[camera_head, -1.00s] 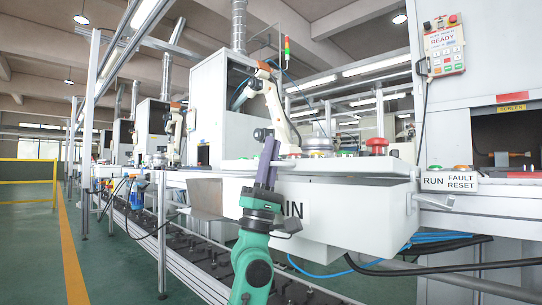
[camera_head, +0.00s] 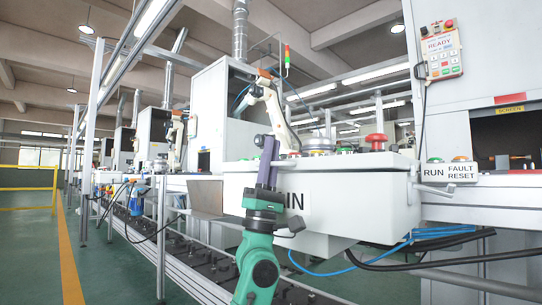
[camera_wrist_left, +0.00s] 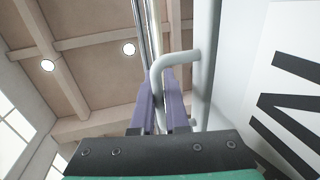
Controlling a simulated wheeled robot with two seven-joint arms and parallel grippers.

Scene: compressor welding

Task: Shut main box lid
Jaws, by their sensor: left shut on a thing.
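The white main box (camera_head: 350,215) hangs at the edge of the line, with a partly covered "MAIN" label (camera_head: 296,204) on its front. My left gripper (camera_head: 270,150), with purple fingers on a green arm, stands upright in front of the label. In the left wrist view, the fingers (camera_wrist_left: 159,108) are shut around a bent grey handle (camera_wrist_left: 177,60) beside the label (camera_wrist_left: 292,105). The lid's edge cannot be clearly told from the box front; the fingers and arm hide part of it. My right gripper is not in view.
A white ledge (camera_head: 340,164) with a red button (camera_head: 376,140) lies above the box. A grey plate (camera_head: 206,197) juts out at left. Blue and black cables (camera_head: 420,243) hang at the lower right. The green floor (camera_head: 110,270) is open at left.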

